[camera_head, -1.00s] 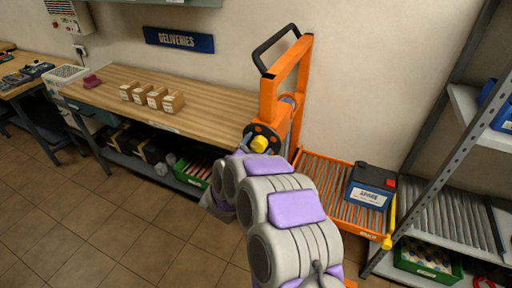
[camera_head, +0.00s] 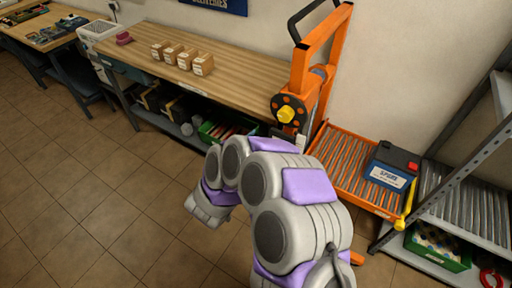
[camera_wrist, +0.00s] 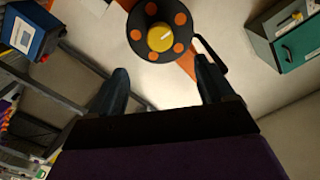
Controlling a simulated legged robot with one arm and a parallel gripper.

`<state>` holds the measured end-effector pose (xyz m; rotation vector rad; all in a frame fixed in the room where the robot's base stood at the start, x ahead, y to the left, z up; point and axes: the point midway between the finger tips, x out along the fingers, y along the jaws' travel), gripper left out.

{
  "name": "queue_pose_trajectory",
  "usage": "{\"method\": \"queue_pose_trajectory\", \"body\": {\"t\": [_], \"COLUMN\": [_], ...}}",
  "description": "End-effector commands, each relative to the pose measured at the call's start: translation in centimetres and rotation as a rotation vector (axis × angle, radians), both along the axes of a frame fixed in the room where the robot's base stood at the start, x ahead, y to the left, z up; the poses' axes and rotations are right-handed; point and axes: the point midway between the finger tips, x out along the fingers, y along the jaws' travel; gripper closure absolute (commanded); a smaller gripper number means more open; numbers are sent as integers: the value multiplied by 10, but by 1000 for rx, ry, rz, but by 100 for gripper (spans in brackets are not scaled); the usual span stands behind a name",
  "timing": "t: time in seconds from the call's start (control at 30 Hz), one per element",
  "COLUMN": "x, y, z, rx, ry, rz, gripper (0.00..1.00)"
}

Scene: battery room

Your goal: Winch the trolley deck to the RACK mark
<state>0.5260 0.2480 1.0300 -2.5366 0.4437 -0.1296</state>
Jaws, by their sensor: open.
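The orange trolley (camera_head: 303,75) stands against the wall, right of the workbench. Its winch wheel is a dark disc (camera_head: 291,106) with orange spots and a yellow hub (camera_head: 286,115). The wheel (camera_wrist: 147,50) and yellow hub (camera_wrist: 161,38) also show in the wrist view, beyond my fingertips. The roller deck (camera_head: 345,168) carries a blue battery (camera_head: 390,166) with a white label. My gripper (camera_wrist: 159,88) is open and empty, its two dark fingers apart below the wheel. In the head view my arm hides the gripper. No RACK mark can be made out.
A wooden workbench (camera_head: 215,75) with several small boxes stands left of the trolley. A grey rack (camera_head: 465,190) with roller shelves stands close on the right, with a green crate (camera_head: 437,252) low down. The tiled floor (camera_head: 95,215) at left is clear.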

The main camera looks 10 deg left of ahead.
Motion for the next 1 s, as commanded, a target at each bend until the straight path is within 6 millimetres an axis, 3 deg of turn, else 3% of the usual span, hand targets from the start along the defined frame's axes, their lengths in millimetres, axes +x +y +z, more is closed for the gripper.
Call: {"method": "queue_pose_trajectory", "body": {"t": [0.23, 1.0], "x": [-15, -16], "y": [6, 6], "z": [1, 0], "rx": [0, 0], "ry": [-2, -2], "rz": [0, -1], "gripper": [19, 19]}}
